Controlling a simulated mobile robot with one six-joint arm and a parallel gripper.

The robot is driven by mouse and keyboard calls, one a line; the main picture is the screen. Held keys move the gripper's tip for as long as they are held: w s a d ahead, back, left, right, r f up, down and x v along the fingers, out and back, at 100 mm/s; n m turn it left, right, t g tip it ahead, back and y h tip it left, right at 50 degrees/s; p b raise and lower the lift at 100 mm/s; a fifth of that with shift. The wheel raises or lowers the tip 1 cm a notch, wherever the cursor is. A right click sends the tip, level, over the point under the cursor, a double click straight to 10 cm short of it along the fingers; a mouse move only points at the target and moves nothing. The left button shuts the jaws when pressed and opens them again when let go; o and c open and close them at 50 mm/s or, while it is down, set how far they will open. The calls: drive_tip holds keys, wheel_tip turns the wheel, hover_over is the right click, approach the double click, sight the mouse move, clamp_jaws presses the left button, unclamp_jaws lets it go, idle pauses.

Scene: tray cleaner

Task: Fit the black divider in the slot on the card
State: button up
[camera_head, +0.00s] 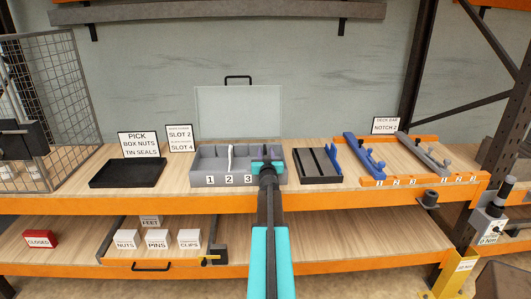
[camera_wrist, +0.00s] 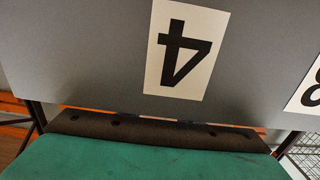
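A small white card (camera_head: 180,138) behind the table items names slot 2 and slot 4; its smaller lines are too small to read. The grey slotted box (camera_head: 210,179) stands mid-table, with numbers 1, 2 and 3 visible on its front. A white divider (camera_head: 230,158) stands upright in it near number 2. My gripper (camera_head: 267,164) is at the box's right front, covering the number 4 area. In the wrist view the label 4 (camera_wrist: 180,45) is close ahead, upside down, above a dark strip and a teal part. I cannot pick out the black divider or the finger gap.
The box's grey lid (camera_head: 240,112) stands open behind it. A dark grooved tray (camera_head: 317,166) is close on the right, then an orange rack (camera_head: 420,178) with blue and grey bars. A black tray (camera_head: 127,173) lies left. A wire cage (camera_head: 50,110) stands far left.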

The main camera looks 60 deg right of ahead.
drive_tip(key=v, duration=1.1)
drive_tip(key=shift+b, duration=0.35)
drive_tip(key=shift+s, duration=0.1)
idle(0.9)
